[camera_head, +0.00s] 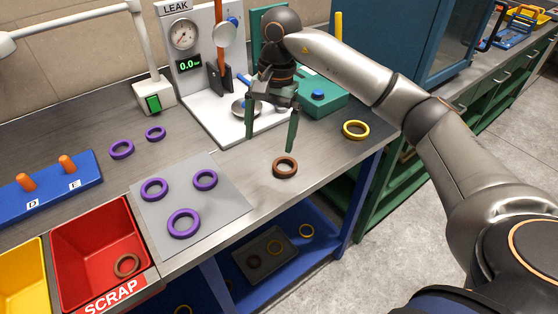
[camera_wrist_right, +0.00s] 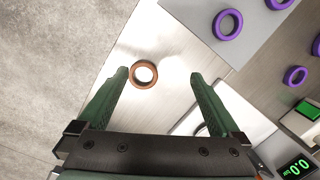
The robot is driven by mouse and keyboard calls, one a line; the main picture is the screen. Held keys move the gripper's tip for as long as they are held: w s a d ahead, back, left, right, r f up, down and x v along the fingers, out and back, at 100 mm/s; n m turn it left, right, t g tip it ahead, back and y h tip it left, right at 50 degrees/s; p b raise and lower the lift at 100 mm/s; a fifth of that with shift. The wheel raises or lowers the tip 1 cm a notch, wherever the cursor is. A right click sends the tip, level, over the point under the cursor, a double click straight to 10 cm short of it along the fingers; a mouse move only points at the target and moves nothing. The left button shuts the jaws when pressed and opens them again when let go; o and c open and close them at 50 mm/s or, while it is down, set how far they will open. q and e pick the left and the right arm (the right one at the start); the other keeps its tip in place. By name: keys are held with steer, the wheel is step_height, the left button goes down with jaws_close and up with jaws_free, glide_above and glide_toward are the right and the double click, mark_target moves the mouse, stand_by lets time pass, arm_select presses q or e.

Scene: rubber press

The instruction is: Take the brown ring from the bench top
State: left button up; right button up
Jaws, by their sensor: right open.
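The brown ring (camera_head: 285,167) lies flat on the grey bench top (camera_head: 237,247), near its front edge. My right gripper (camera_head: 270,143) is open and empty above the bench, pointing down, with its green fingers apart. In the right wrist view the brown ring (camera_wrist_right: 144,74) appears beyond and between the two fingertips, nearer the left finger. The gripper (camera_wrist_right: 158,77) does not touch it. Another brown ring (camera_head: 127,265) lies in the red scrap bin, not on the bench top. My left gripper is not in view.
Purple rings (camera_head: 184,223) lie on a grey mat (camera_head: 226,217) to the left, with more behind it. A yellow ring (camera_head: 355,130) lies to the right. The leak gauge stand (camera_head: 194,80) and a green box (camera_head: 322,105) stand behind. The red scrap bin (camera_head: 92,232) is at lower left.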

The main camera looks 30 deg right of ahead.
steer(key=d+r+h, duration=0.2)
steer(key=d, duration=0.2)
glide_above(285, 169)
steer(key=f, duration=0.6)
steer(key=shift+w+a+f, duration=0.1)
steer(key=shift+w+f, duration=0.1)
steer(key=f, duration=0.1)
steer(key=f+p, duration=0.1)
steer(key=f, duration=0.2)
steer(key=shift+s+f, duration=0.25)
steer(key=shift+f, duration=0.65)
steer(key=c, duration=1.2)
steer(key=shift+c, duration=0.2)
steer(key=shift+r, duration=0.1)
